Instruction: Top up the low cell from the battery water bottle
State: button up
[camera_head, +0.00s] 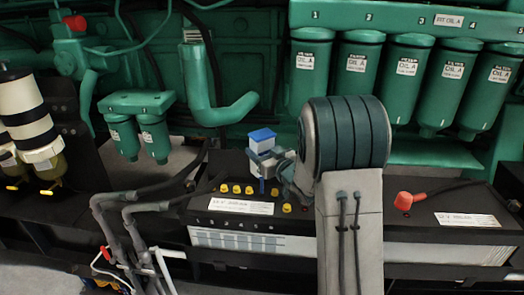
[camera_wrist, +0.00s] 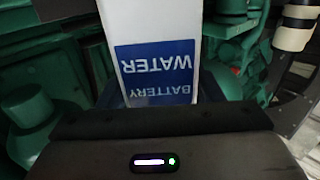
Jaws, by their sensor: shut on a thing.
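The battery water bottle (camera_head: 262,145) is white with a blue top and looks roughly upright above the left battery (camera_head: 215,220). My gripper (camera_head: 264,163) is shut around it. In the wrist view the white bottle (camera_wrist: 150,25) fills the middle, its blue "BATTERY WATER" label upside down. Several yellow cell caps sit on the left battery, with one cap (camera_head: 249,190) just left of the bottle and another (camera_head: 287,208) nearer the front. The bottle and gripper hide part of the battery top. I cannot tell which cell is low.
My arm covers the space between the two batteries. The right battery (camera_head: 470,220) has a red-booted terminal (camera_head: 404,200). Green oil filters (camera_head: 358,60) and a green bent pipe (camera_head: 215,105) stand behind.

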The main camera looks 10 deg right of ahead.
aim_at(266, 141)
jog(key=shift+f, duration=0.2)
jog(key=shift+r+p, duration=1.1)
jog(key=shift+r, duration=1.15)
jog(key=s+a+b, duration=0.3)
jog(key=s+a, duration=0.1)
jog(key=s, duration=0.8)
jog(key=shift+s+r, duration=0.15)
jog(key=shift+r, duration=0.15)
